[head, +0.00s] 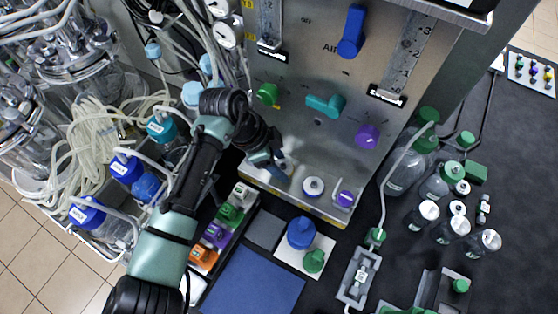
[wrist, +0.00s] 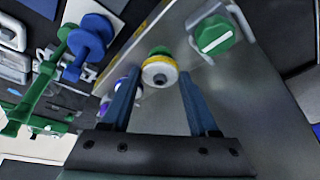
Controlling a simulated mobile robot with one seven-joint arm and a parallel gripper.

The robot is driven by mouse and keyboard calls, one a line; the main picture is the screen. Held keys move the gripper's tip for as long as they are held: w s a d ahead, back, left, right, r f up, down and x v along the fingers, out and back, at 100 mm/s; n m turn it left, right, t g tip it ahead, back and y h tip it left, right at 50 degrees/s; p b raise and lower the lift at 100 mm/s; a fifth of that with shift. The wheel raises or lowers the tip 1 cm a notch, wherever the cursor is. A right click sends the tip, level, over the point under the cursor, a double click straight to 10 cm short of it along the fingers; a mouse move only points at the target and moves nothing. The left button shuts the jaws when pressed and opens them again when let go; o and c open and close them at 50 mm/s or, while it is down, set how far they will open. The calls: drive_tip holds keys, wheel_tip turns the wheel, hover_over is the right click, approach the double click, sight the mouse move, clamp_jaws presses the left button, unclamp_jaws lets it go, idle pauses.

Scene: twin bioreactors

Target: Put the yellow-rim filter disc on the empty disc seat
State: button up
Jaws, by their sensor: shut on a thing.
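In the head view my gripper (head: 279,171) is low at the steel panel's front, and the disc is not clear there. A white ring with a blue centre (head: 313,187) is on the panel to its right. I cannot tell which part is the empty disc seat; the gripper may hide it.
A purple knob in a metal bracket (head: 345,198) is at the panel's lower right. A green knob with a white stripe (wrist: 215,37) is close beyond the right finger. Bottles (head: 452,227) stand at right.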

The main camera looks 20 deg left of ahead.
drive_tip(key=shift+f, duration=0.6)
drive_tip(key=shift+f, duration=0.1)
drive_tip(key=o, duration=1.3)
drive_tip(key=shift+r, duration=0.2)
drive_tip(key=b+v, duration=0.3)
drive_tip(key=v, duration=0.9)
drive_tip(key=shift+s+f, duration=0.15)
